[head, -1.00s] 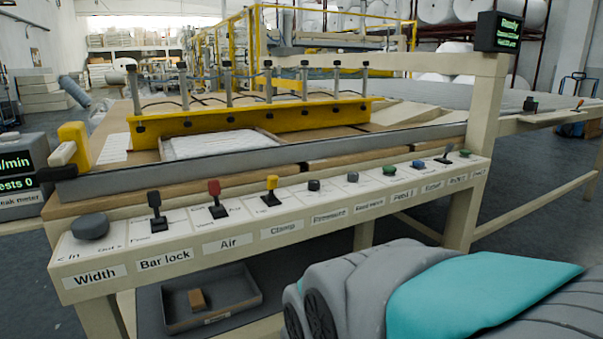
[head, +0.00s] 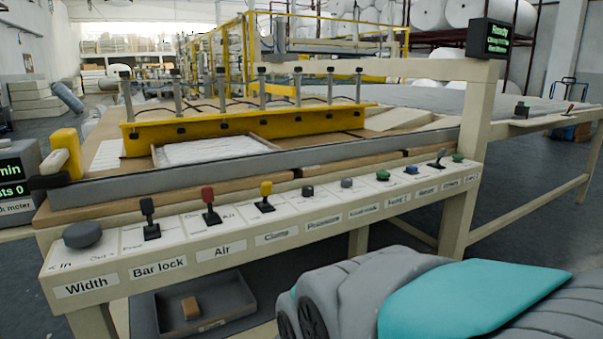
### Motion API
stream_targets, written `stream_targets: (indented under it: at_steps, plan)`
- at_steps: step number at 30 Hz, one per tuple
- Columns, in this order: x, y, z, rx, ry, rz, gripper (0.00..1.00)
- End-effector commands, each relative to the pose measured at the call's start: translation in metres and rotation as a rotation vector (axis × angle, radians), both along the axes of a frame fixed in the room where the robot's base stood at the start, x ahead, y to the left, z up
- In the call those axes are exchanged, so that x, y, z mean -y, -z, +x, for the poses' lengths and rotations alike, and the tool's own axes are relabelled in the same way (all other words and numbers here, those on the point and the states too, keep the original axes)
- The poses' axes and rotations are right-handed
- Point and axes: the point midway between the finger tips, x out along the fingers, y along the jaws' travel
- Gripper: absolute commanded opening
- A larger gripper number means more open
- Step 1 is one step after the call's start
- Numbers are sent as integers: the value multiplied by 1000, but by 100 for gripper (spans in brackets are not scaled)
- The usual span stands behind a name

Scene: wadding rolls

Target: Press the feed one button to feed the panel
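A cream control rail (head: 215,262) runs along the front of the machine, with labelled controls on top. A small green button (head: 383,175) sits in the right half of the row, just left of a blue button (head: 411,170). The label below it (head: 398,199) is small and seems to read "Feed 1". A second green button (head: 458,157) is farther right. The panel (head: 205,151) appears as a pale piece in a shallow wooden frame behind the grey bar. My gripper is not in view; only a grey and teal arm part of mine shows at the lower right.
Left of the green button stand a grey knob (head: 346,183), yellow lever (head: 265,195), red lever (head: 208,200) and black lever (head: 148,215). A post (head: 477,120) carries a display (head: 492,38) showing green text. A grey tray (head: 205,305) lies below the rail.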

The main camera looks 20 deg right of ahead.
Motion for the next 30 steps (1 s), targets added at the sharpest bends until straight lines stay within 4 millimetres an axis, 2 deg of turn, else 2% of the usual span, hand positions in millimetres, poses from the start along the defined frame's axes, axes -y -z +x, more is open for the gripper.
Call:
stream_targets:
  at_steps: [1, 4, 30]
  plan:
    - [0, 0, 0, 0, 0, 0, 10]
    - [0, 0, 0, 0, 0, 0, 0]
    - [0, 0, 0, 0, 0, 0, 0]
